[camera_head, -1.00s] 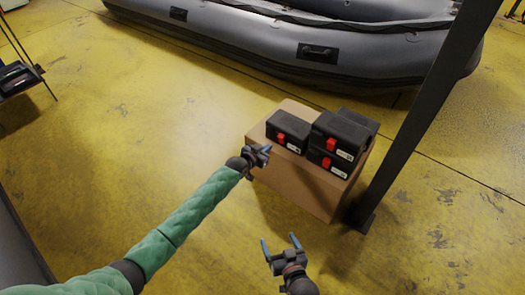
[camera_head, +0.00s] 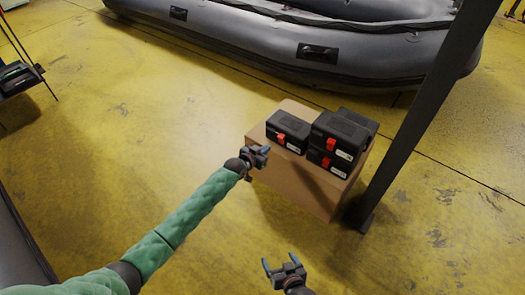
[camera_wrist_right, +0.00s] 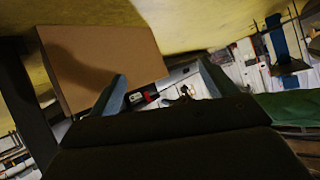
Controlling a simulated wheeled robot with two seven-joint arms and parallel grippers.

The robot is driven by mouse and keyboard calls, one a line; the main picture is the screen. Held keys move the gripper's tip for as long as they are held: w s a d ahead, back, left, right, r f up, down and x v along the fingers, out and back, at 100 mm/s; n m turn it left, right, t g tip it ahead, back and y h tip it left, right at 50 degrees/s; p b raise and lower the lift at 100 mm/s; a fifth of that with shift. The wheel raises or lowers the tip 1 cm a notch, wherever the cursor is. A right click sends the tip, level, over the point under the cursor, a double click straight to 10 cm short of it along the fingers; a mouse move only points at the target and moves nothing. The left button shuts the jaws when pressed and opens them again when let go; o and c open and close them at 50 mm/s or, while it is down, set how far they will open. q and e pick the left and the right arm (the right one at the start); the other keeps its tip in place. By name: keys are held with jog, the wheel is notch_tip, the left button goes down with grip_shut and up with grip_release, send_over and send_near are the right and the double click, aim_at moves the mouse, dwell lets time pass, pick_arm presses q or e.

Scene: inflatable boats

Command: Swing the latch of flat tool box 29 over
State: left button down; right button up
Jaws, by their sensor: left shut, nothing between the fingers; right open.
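Several black tool boxes sit on a cardboard carton. One box (camera_head: 293,122) stands alone at the left with a red latch (camera_head: 281,139) on its front. At the right, one box (camera_head: 345,127) lies on another (camera_head: 322,166), and a further box (camera_head: 360,118) shows partly behind. Red latches show on the stacked boxes' fronts too. The label numbers are too small to read, so I cannot tell which is 29. My left gripper (camera_head: 264,150) is shut and empty, close in front of the left box. My right gripper (camera_head: 281,260) is open and empty, below and apart from the carton.
The carton (camera_head: 297,187) stands on the yellow floor. A dark post (camera_head: 418,120) rises close to its right side. A grey inflatable boat (camera_head: 260,45) lies behind. The floor to the left is mostly clear. The right wrist view shows the carton (camera_wrist_right: 100,62) beyond the fingers.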

pick_arm(q)
jog(key=shift+p+v, duration=0.55)
jog(key=shift+v, duration=0.3)
pick_arm(e)
jog(key=s+d+f+g, duration=0.1)
jog(key=s+f+g, duration=0.2)
jog(key=s+f, duration=0.4)
jog(key=shift+s+f+g+h, duration=0.3)
jog(key=shift+f, duration=0.35)
pick_arm(q)
jog(key=shift+d, duration=0.1)
pick_arm(e)
jog(key=shift+d, duration=0.1)
